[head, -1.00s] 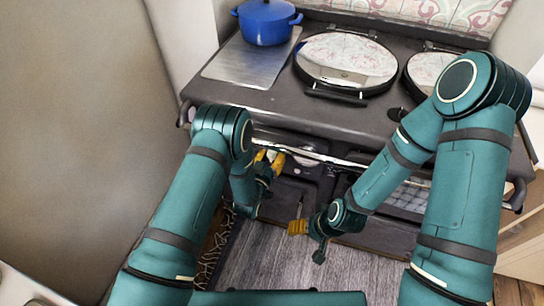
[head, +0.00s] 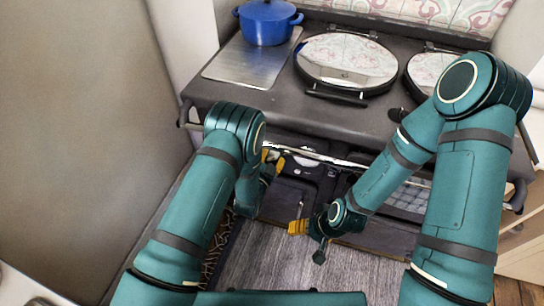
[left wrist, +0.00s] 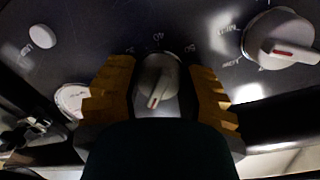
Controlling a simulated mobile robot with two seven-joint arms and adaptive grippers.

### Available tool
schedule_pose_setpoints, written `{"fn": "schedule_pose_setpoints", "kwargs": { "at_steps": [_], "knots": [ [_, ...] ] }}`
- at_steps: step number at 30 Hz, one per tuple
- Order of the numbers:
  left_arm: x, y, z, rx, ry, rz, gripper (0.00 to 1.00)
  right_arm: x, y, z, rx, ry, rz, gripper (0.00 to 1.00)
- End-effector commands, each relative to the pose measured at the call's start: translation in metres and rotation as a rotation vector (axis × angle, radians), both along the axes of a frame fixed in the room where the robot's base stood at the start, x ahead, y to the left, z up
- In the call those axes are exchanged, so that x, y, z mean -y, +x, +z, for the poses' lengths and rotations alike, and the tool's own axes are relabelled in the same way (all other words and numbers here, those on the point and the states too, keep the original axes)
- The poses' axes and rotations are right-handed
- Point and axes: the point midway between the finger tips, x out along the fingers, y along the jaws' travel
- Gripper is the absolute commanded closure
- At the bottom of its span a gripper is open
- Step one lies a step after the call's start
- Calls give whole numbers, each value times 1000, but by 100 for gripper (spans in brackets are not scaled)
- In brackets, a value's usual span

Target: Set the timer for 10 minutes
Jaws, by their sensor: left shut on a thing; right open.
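The timer knob (left wrist: 157,80) is a small grey dial in the middle of the left wrist view. Numbers, including what looks like 40, are printed on the dark panel beyond it. Its pale pointer mark is turned down and slightly left in that view. My left gripper (head: 272,160) is at the stove's front panel in the head view. In the left wrist view its yellow fingers (left wrist: 162,92) are closed around the knob, one on each side. My right gripper (head: 298,227) is open and empty, low in front of the stove, apart from the panel.
A larger white knob (left wrist: 280,40) with a red mark sits right of the timer knob. A round white dial (left wrist: 72,100) is partly hidden at left. A front rail (head: 330,158) runs along the stove (head: 240,108). A blue pot (head: 267,22) stands on top.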

Motion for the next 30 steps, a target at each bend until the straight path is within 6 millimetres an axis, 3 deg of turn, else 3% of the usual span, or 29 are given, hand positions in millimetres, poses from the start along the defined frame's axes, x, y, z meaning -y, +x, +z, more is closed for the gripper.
{"fn": "schedule_pose_setpoints", "kwargs": {
  "at_steps": [9,23,24,26,30],
  "knots": [
    [-2,1,0,31,95,4,96,0,0,0,0,0,0,27],
    [-2,1,0,34,106,4,96,0,0,0,0,0,0,27],
    [-2,1,0,34,106,4,51,0,0,0,0,0,0,27],
    [-2,1,0,34,106,4,30,0,0,0,0,0,0,27],
    [-2,1,0,34,105,3,26,0,0,0,0,0,0,27]
  ]
}}
